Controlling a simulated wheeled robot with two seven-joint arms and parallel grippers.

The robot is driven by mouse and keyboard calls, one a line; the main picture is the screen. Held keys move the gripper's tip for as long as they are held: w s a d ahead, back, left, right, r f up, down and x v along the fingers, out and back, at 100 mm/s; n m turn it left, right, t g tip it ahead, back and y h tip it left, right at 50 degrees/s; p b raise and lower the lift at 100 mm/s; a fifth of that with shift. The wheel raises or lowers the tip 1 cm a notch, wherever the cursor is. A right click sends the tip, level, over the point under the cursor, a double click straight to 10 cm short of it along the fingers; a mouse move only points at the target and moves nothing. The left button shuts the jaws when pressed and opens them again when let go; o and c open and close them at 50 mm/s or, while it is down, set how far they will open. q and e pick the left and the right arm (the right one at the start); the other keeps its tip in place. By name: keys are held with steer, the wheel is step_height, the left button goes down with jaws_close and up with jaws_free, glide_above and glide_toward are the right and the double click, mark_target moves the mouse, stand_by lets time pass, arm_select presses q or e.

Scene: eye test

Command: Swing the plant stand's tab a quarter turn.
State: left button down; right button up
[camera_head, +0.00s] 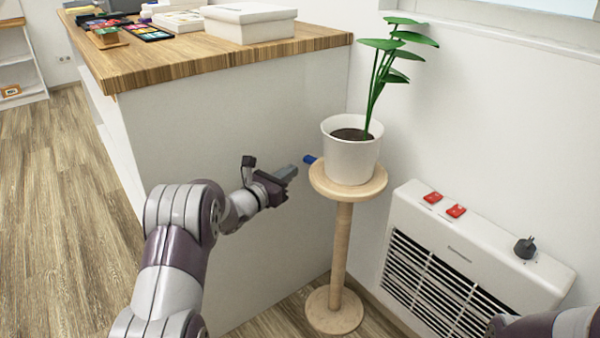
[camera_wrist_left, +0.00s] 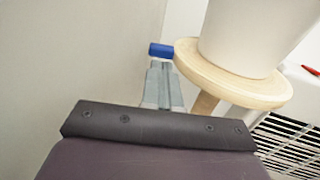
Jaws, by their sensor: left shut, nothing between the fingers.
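The plant stand (camera_head: 340,240) is light wood with a round top and a round foot, and stands between the white counter and the wall. A white pot (camera_head: 352,160) with a green plant (camera_head: 385,65) sits on its top. The blue tab (camera_head: 309,159) sticks out at the left edge of the top. My left gripper (camera_head: 291,171) is shut and empty, just left of the tab. In the left wrist view the tab (camera_wrist_left: 160,50) lies right beyond the fingertips (camera_wrist_left: 160,66); I cannot tell whether they touch. My right gripper is not in view.
A white heater (camera_head: 480,262) with red switches (camera_head: 444,204) and a dark knob (camera_head: 525,247) is at the right by the wall. The wood-topped counter (camera_head: 200,62) holds white boxes (camera_head: 249,22) and stands behind my left arm. Bare floor (camera_head: 60,200) lies at the left.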

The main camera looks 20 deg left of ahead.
mark_target(306, 159)
arm_select(q)
steer(key=b+x, duration=0.1)
steer(key=x, duration=0.3)
steer(key=shift+f, duration=0.1)
steer(key=shift+w+d+b, duration=0.15)
steer(key=shift+w+b, duration=0.15)
steer(key=shift+w, duration=0.15)
steer(key=shift+w, duration=0.1)
steer(key=shift+w+d+b, duration=0.1)
steer(key=shift+w+b, duration=0.5)
steer(key=shift+w, duration=0.05)
